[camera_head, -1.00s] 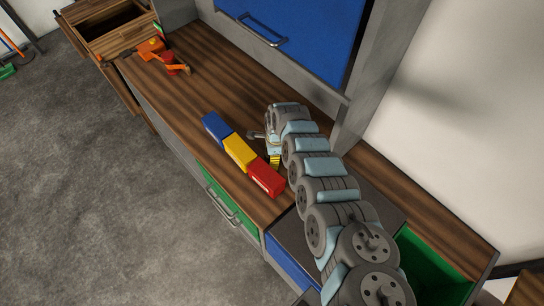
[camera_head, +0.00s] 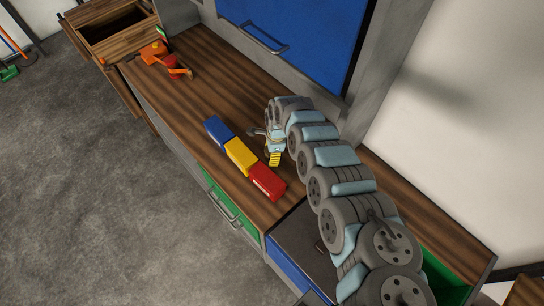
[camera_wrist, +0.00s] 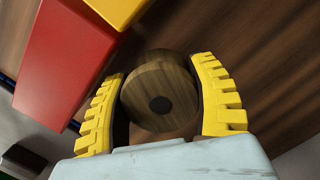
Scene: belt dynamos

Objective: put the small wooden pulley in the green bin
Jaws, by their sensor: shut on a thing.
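The small wooden pulley (camera_wrist: 158,98) is a round brown disc with a dark centre hole. In the wrist view it sits between the two yellow toothed fingers of my gripper (camera_wrist: 163,68), which is shut on it. In the head view my gripper (camera_head: 274,158) is over the wooden counter, just right of the coloured blocks, and the pulley is hidden there. I cannot tell whether the pulley is clear of the counter. The green bin (camera_head: 447,284) shows at the lower right, partly hidden behind my arm.
A row of blue (camera_head: 218,131), yellow (camera_head: 240,156) and red (camera_head: 268,183) blocks lies left of my gripper. An orange-red tool (camera_head: 177,70) lies at the counter's far left. A blue cabinet door (camera_head: 310,40) is above the counter. The wooden counter (camera_head: 215,85) between is clear.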

